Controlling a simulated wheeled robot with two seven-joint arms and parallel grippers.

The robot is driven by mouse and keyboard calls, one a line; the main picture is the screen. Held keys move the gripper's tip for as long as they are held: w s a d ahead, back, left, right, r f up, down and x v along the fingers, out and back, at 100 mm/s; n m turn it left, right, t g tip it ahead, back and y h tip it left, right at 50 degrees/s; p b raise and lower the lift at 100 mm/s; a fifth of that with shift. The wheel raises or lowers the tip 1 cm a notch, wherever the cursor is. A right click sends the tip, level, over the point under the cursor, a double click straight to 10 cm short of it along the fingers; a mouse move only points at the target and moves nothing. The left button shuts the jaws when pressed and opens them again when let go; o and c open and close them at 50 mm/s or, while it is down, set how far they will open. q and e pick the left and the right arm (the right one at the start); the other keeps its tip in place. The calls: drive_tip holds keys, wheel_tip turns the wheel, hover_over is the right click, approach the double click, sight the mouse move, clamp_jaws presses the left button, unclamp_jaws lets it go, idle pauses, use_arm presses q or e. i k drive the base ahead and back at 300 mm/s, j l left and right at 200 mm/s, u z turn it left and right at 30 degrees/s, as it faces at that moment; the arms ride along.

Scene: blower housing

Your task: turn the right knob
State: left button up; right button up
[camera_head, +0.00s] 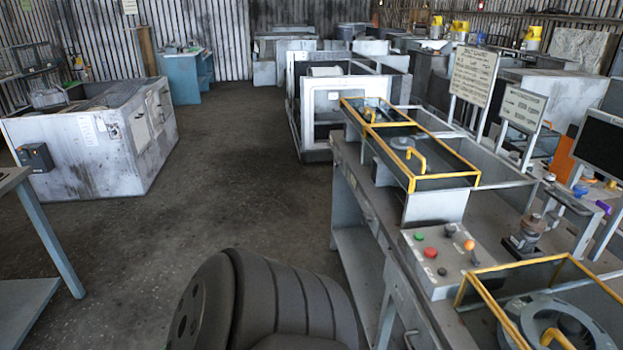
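A grey control box (416,275) sits on the long workbench at the right of the head view. Its sloped top carries a green button (419,237), a red button (430,252), an orange button (469,245) and small dark controls. One dark control (450,229) is at the back, another (442,270) is nearer the front, and a dark, lever-like one (474,258) is at the right edge. I cannot tell for sure which is the right knob or how it is turned. Neither gripper is in view.
A yellow-edged housing with a round blower part (553,325) stands right of the box. A long yellow-framed tray (430,183) lies behind it. A dark metal fitting (525,235) stands nearby. A monitor (599,146) is at the far right. The floor left of the bench is open.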

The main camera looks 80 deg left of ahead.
sight(365, 219)
drive_tip(key=u, duration=2)
